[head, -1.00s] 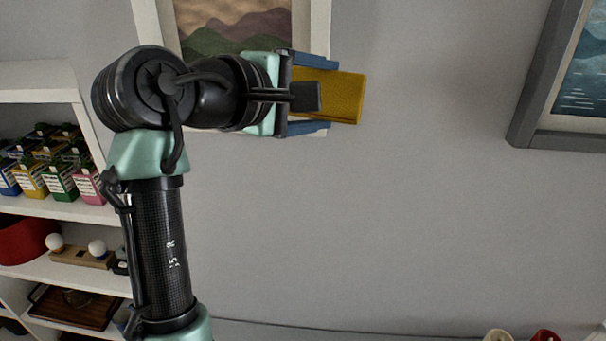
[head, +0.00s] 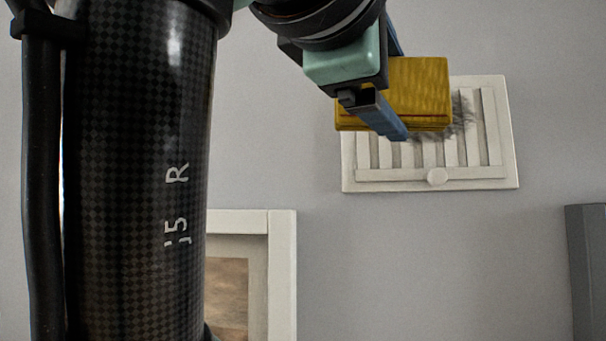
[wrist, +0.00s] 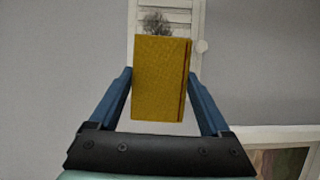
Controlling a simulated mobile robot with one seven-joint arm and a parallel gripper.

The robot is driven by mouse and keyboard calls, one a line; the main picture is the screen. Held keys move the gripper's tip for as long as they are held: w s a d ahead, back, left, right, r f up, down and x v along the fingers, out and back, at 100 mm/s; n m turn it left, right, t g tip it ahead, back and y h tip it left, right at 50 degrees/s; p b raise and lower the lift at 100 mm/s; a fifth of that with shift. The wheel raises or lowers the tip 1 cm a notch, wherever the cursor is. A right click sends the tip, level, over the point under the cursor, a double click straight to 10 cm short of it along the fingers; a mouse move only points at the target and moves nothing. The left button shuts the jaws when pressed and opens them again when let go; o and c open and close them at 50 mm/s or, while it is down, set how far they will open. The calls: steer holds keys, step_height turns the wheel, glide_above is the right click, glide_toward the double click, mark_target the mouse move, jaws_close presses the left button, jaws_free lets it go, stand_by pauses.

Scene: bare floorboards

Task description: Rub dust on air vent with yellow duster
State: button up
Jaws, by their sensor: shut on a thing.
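The yellow duster (head: 418,88) is a block held between the blue fingers of my gripper (head: 400,95). In the wrist view the duster (wrist: 160,78) stands between both fingers of my gripper (wrist: 160,95). The white slatted air vent (head: 430,173) is on the wall, with a round knob at its lower edge. Dark dust (head: 463,115) shows on its slats just right of the duster. In the wrist view the dust (wrist: 157,24) shows just above the duster on the vent (wrist: 183,18). The duster overlaps the vent in both views; I cannot tell whether they touch.
A framed picture (head: 283,280) hangs on the wall below and left of the vent. A grey frame edge (head: 588,270) is at the lower right. The grey wall around the vent is otherwise bare.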

steer(key=shift+w+a+r+p, duration=0.2)
steer(key=shift+w+r+p, duration=0.1)
steer(key=shift+w+p, duration=0.2)
steer(key=shift+w+d+f+p, duration=0.1)
steer(key=shift+w+d+p, duration=0.1)
steer(key=shift+w, duration=0.45)
steer(key=shift+w+d+r+p, duration=0.1)
steer(key=shift+w+p, duration=0.1)
steer(key=shift+w, duration=0.45)
steer(key=shift+w+d+f+p, duration=0.1)
steer(key=shift+w+d+p, duration=0.1)
steer(key=shift+w, duration=0.45)
steer(key=shift+w, duration=0.1)
steer(key=shift+w+d, duration=0.2)
steer(key=shift+w, duration=0.8)
